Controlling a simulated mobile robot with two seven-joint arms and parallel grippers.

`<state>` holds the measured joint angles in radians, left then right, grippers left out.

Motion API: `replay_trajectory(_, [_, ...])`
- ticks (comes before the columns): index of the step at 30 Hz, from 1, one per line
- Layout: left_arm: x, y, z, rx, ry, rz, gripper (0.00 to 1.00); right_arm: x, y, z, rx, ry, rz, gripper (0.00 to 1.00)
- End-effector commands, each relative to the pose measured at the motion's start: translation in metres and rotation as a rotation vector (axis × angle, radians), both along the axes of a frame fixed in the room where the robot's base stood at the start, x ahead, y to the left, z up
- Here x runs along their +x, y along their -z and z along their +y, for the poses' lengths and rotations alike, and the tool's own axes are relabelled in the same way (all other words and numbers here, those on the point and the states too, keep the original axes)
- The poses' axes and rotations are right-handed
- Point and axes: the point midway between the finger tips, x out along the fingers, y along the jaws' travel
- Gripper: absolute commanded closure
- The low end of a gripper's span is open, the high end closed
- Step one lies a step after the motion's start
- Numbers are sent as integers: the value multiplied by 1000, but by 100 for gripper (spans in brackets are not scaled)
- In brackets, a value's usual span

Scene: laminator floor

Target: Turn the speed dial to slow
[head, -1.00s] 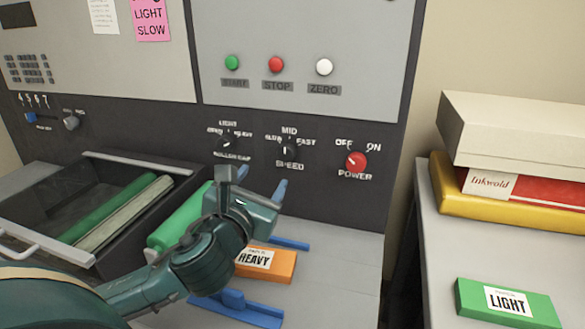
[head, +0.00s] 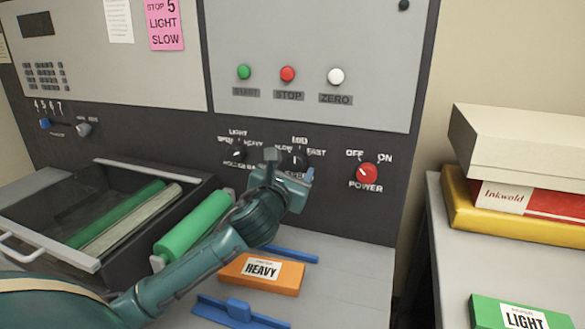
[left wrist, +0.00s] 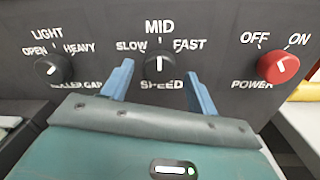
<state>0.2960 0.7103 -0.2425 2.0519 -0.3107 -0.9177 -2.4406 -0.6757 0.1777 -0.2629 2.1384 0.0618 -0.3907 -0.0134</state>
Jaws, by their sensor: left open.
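The speed dial (head: 297,160) is a black knob on the dark machine panel, partly hidden by my left gripper in the head view. In the left wrist view the speed dial (left wrist: 159,66) shows clearly, its white pointer straight up at MID, with SLOW to its left and FAST to its right. My left gripper (head: 290,167) is open in front of the panel. In the left wrist view its two blue fingers (left wrist: 160,85) stand apart to either side of the dial, slightly lower in the picture. I cannot tell whether they touch it. My right gripper is not in view.
The roller gap dial (head: 237,152) is left of the speed dial; the red power knob (head: 367,173) is right, pointing toward OFF. Start, stop and zero buttons are above. An orange HEAVY box (head: 262,273) and green roller (head: 193,227) lie below. A pink note (head: 164,25) reads LIGHT SLOW.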

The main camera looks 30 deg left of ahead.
Motion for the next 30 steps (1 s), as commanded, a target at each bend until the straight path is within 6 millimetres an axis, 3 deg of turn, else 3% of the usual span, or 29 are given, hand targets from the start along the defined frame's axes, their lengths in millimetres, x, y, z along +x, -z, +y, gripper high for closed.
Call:
replay_trajectory(11, [7, 0, 2, 1, 1, 1, 41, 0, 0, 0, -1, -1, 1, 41])
replay_trajectory(27, [6, 0, 2, 0, 0, 1, 84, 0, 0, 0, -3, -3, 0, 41])
replay_trajectory(30, [6, 0, 2, -1, 0, 1, 86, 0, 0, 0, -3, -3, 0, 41])
